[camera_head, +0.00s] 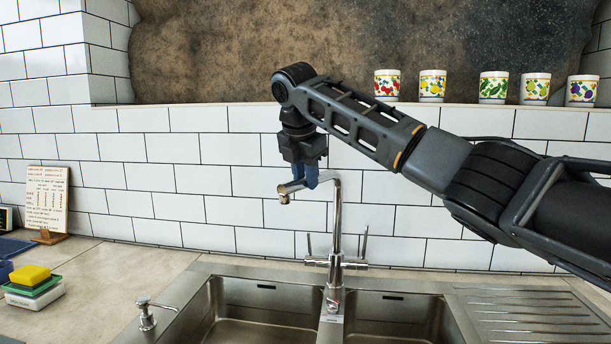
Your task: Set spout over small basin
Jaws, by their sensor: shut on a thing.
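The chrome faucet stands behind the sink, between two basins. Its spout (294,187) bends at the top of a tall upright pipe (337,215) and points left, with its outlet above the left basin's side. My gripper (312,178) reaches down from above, its blue fingers shut on the spout between outlet and bend. The left basin (265,295) and the right basin (395,308) are both cut off by the bottom edge. The right one looks a little narrower, but their full sizes are hidden.
Two lever handles (364,245) flank the pipe. A soap dispenser (146,312) stands left of the sink, with a yellow sponge (30,275) farther left. A ribbed drainboard (525,315) lies right. Several patterned cups (433,86) line the ledge behind my arm.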

